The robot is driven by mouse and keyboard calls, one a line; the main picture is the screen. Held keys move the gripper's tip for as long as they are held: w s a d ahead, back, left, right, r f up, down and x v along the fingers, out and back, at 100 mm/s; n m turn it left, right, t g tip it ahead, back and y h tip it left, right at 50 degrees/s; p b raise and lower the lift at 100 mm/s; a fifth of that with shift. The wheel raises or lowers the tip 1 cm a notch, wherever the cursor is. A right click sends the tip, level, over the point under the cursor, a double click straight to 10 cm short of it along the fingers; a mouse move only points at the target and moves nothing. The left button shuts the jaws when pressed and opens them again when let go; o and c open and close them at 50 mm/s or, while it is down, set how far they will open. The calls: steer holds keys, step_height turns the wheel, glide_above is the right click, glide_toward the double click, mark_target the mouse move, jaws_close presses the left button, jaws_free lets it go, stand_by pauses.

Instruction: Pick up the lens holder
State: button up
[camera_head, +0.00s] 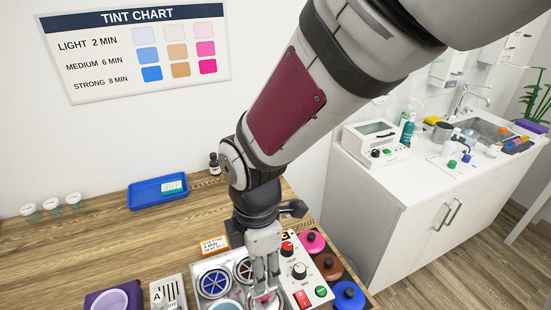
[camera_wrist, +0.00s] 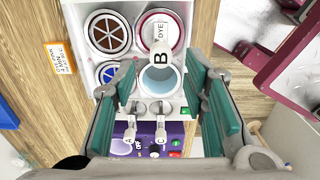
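In the wrist view, a white lens holder labelled B (camera_wrist: 160,57) stands out at the dye bath, between the pink-rimmed well and the open pale blue well (camera_wrist: 162,82). I cannot tell how its lower part sits. Two similar white holders, A (camera_wrist: 130,135) and C (camera_wrist: 160,135), are lower in the picture, each by a clear round part. My gripper (camera_wrist: 172,92) is open, its teal fingers wide apart on either side of the pale well, with nothing seen held. In the head view, my gripper (camera_head: 265,282) is over the bath, partly hiding it.
An orange note (camera_head: 214,245) stands behind the bath. A control panel (camera_head: 302,272) and pink, brown and blue lids (camera_head: 348,295) are at its right. A blue tray (camera_head: 150,199) lies behind; wood between is clear.

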steer(key=shift+d+f+p, duration=0.15)
steer(key=shift+f+p, duration=0.15)
steer(key=shift+f, duration=1.85)
steer(key=shift+d+f+p, duration=0.1)
steer(key=shift+f+p, duration=0.2)
steer(key=shift+f, duration=1.8)
jaws_close()
